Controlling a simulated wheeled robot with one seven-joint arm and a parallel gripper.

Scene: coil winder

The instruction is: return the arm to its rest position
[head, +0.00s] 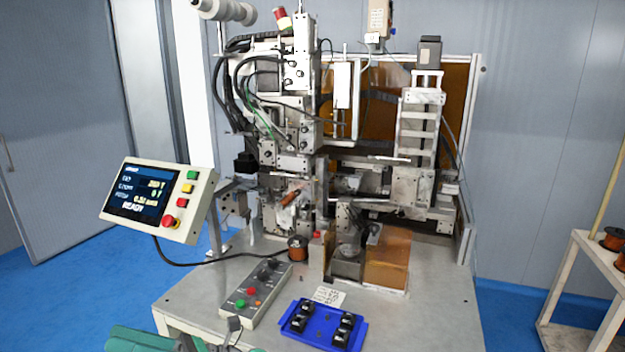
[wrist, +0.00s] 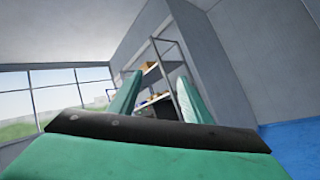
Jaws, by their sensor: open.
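My gripper (wrist: 156,92) shows in the wrist view with its two green fingers apart and nothing between them. It points across the room towards a shelf and touches nothing that I can see. In the head view, a green part that looks like my arm (head: 140,339) shows at the bottom left edge, low in front of the table. The coil winder (head: 300,130) stands on the table (head: 440,300), and my arm is clear of its winding area.
A blue tray (head: 323,325) with several black parts lies near the table's front. A button box (head: 255,292) and a copper spool (head: 298,248) are beside it. A screen panel (head: 158,200) juts out left. A side shelf (head: 585,270) stands right. The wrist view shows windows (wrist: 70,92) and a rack (wrist: 165,65).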

